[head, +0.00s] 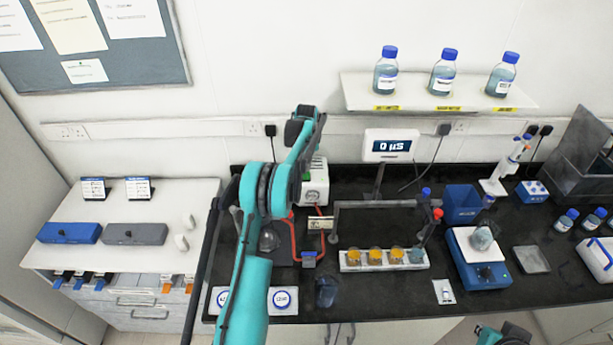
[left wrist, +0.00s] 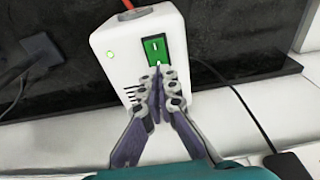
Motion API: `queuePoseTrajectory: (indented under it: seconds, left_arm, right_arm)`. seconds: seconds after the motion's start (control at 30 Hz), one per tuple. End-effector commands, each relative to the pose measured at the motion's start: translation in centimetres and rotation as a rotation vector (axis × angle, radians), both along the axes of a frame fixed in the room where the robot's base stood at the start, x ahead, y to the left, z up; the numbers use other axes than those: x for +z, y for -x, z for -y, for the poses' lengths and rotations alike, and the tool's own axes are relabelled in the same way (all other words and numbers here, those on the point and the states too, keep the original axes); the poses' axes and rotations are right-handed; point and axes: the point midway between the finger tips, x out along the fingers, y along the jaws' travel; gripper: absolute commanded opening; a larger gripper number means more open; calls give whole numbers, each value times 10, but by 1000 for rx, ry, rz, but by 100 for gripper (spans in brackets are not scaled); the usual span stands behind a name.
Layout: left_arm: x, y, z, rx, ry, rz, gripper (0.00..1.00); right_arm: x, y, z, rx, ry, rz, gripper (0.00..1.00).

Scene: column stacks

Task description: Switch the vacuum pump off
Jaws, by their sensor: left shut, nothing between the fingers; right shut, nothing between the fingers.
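In the left wrist view the pump (left wrist: 120,80) shows a green rocker switch (left wrist: 154,50) and a small lit green lamp (left wrist: 110,54). My left gripper (left wrist: 157,72) is shut and empty, its fingertips at the lower edge of the switch. I cannot tell whether they touch it. In the head view my left arm hides its fingers. My right gripper (head: 505,334) is partly in view at the bottom edge, empty, far from the pump.
Red tubing (head: 293,240) runs below the pump beside a glass flask (head: 269,239). A white rack of amber-filled beakers (head: 384,266) and a blue balance (head: 478,270) stand to the right. A wall shelf (head: 420,102) holds three bottles.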

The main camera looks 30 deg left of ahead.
Motion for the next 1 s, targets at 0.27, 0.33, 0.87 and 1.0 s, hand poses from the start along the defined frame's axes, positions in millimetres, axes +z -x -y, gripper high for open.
queuePoseTrajectory:
  seconds: [0.27, 0.33, 0.87, 1.0]
  left_arm:
    - [0, 0, 0, 0, 0, 0, 0]
    - [0, 0, 0, 0, 0, 0, 0]
    - [-6, 0, 0, 0, 0, 0, 0]
    - [-9, 0, 0, 0, 0, 0, 0]
  right_arm:
    - [0, 0, 0, 0, 0, 0, 0]
    - [0, 0, 0, 0, 0, 0, 0]
    - [-5, 0, 0, 0, 0, 0, 0]
    - [-6, 0, 0, 0, 0, 0, 0]
